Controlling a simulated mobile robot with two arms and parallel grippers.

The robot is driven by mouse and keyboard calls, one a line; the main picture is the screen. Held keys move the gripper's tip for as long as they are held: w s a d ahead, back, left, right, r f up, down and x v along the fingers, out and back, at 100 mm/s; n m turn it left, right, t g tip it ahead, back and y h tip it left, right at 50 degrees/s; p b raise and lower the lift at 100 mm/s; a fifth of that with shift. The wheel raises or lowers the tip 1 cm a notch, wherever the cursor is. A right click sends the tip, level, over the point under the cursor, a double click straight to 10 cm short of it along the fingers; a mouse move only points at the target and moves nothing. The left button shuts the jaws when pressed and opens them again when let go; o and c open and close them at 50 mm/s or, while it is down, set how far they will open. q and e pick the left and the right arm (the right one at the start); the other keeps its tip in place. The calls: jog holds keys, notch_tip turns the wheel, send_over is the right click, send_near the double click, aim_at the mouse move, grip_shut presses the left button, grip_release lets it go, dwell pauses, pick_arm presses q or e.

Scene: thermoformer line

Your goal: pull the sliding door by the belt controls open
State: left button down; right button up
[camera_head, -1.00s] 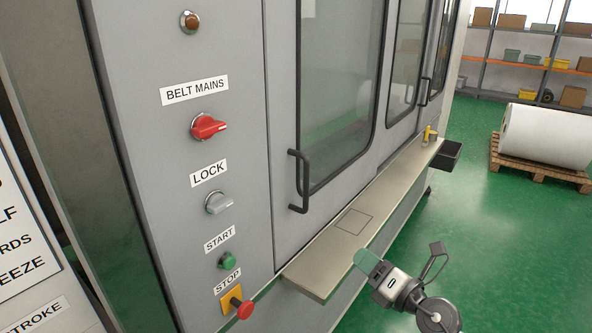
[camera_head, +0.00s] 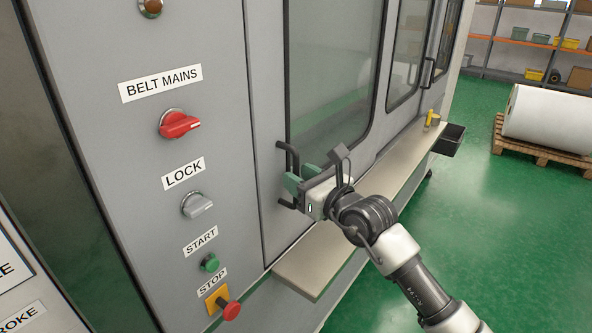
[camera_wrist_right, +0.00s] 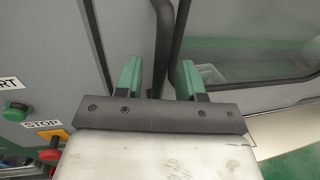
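The sliding door (camera_head: 266,130) is a grey panel with a large window, just right of the belt control panel. It looks closed against the frame. Its black vertical bar handle (camera_head: 292,153) is near its left edge, partly hidden by my right gripper. My right gripper (camera_head: 291,190) has green fingertips and is at the handle. In the right wrist view its fingers (camera_wrist_right: 158,78) are apart, with the dark handle bar (camera_wrist_right: 163,40) between them and gaps showing on both sides. My left gripper is in neither view.
The control panel at left carries a red BELT MAINS knob (camera_head: 177,124), a grey LOCK knob (camera_head: 196,205), a green START button (camera_head: 210,263) and a red STOP button (camera_head: 229,309). A ledge (camera_head: 315,265) runs below the door.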

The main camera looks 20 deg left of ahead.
jog(key=shift+x, duration=0.75)
jog(key=shift+c, duration=0.4)
grip_shut()
